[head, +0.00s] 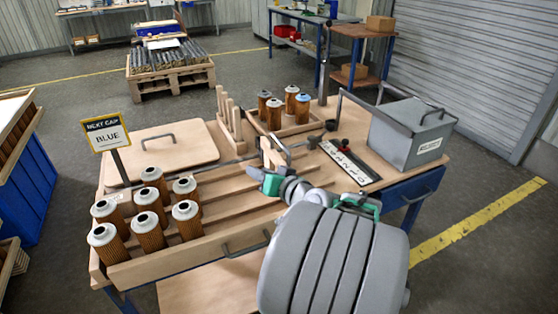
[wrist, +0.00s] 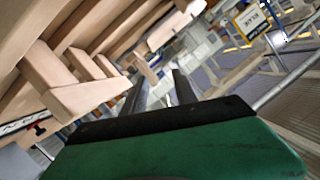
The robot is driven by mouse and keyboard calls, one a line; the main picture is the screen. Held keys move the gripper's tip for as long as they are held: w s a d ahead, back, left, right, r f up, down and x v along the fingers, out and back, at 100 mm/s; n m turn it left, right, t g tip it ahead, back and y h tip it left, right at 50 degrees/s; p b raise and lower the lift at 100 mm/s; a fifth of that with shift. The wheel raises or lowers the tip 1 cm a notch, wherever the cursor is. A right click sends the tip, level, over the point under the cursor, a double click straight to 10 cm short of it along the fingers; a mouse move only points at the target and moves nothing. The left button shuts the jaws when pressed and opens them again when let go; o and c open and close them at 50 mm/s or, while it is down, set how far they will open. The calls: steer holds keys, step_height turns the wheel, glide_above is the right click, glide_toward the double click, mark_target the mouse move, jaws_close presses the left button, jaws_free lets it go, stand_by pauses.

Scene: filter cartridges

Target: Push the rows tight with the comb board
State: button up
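Several orange-brown filter cartridges with pale caps (head: 150,232) stand upright at the left end of a wooden tray with long row dividers (head: 205,212). A pale wooden comb-like piece with upright tines (head: 228,122) stands behind the tray; I take it for the comb board. My gripper (head: 256,174) is over the right part of the tray, right of the cartridges. In the wrist view its two dark fingers (wrist: 161,92) are apart, with nothing clearly held between them. A toothed wooden piece (wrist: 88,98) is left of them. A small wooden piece (head: 268,153) shows just behind my gripper.
A wooden lid (head: 152,150) with a handle lies behind the tray. A sign (head: 106,133) reads "NEXT GAP BLUE". A tray (head: 258,128) with several cartridges is at the back. A numbered strip (head: 348,160) and a grey box (head: 410,135) stand at right.

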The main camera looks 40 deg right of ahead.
mark_target(279, 140)
steer(key=s+d+m+h, duration=0.1)
steer(key=d, duration=0.2)
steer(key=s+d+r+m+t+h, duration=0.1)
steer(key=s+d, duration=0.1)
steer(key=s+d+m+t+h+b, duration=0.1)
steer(key=s+d+h, duration=0.1)
steer(key=d, duration=0.1)
steer(key=shift+d+r, duration=0.3)
steer(key=shift+r, duration=0.05)
steer(key=shift+w+d+r+m, duration=0.1)
steer(key=shift+w+d+m, duration=0.05)
steer(key=shift+w+m, duration=0.2)
steer(key=p+x, duration=0.1)
steer(key=x, duration=1)
steer(key=shift+r, duration=0.1)
steer(key=c, duration=0.7)
jaws_close()
steer(key=shift+r, duration=0.15)
